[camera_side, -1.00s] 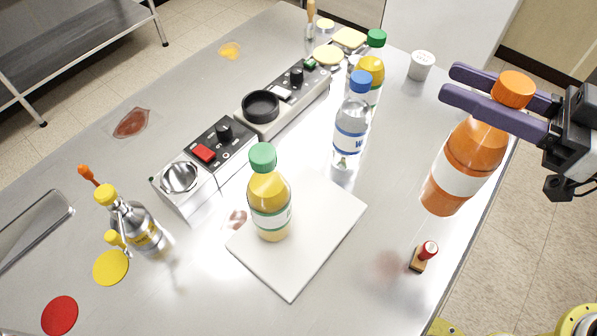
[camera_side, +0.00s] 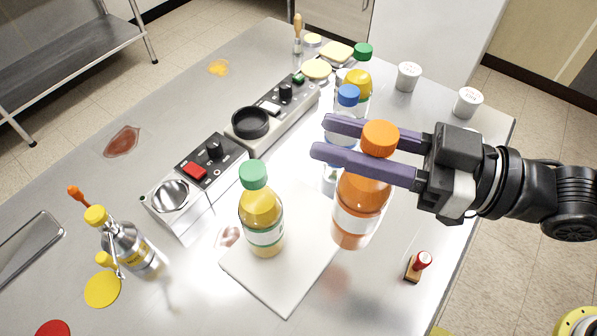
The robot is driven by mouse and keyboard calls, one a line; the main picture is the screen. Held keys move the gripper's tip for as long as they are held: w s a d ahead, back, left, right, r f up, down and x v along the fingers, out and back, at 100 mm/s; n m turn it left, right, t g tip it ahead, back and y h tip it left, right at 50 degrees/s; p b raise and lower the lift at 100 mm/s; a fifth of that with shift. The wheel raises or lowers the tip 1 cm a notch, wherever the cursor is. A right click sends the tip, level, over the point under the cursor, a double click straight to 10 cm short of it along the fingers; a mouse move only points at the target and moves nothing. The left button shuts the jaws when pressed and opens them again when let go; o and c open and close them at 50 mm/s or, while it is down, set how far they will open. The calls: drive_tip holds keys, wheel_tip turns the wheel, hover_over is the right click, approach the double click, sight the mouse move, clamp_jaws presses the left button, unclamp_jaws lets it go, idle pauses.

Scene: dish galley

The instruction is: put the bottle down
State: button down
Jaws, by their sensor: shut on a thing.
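The orange bottle (camera_side: 362,200) has an orange cap and a white label. My gripper (camera_side: 350,142) is shut on it near the neck, with purple fingers on either side below the cap. The bottle is upright or nearly so, over the right edge of the white board (camera_side: 275,292). I cannot tell how far its base is above the surface. A yellow bottle with a green cap (camera_side: 262,215) stands on the board to the left. A clear bottle with a blue cap (camera_side: 347,96) stands behind, partly hidden by my fingers and the orange bottle.
Another green-capped yellow bottle (camera_side: 357,84) stands farther back. Control boxes (camera_side: 205,165) line the middle of the metal table. A red-topped stamp (camera_side: 418,265) stands at the right front. Two white cups (camera_side: 467,102) (camera_side: 408,76) stand at the back right. The table between stamp and cups is largely clear.

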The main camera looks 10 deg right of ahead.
drive_tip(key=w+a+f, duration=0.2)
drive_tip(key=a+f, duration=0.2)
drive_tip(key=f, duration=0.4)
drive_tip(key=shift+w+a+f, duration=0.15)
drive_tip(key=shift+w+f, duration=0.25)
drive_tip(key=shift+f, duration=0.15)
drive_tip(key=c, duration=0.5)
unclamp_jaws()
drive_tip(key=shift+f, duration=0.1)
drive_tip(key=shift+c, duration=0.2)
drive_tip(key=v, duration=1.2)
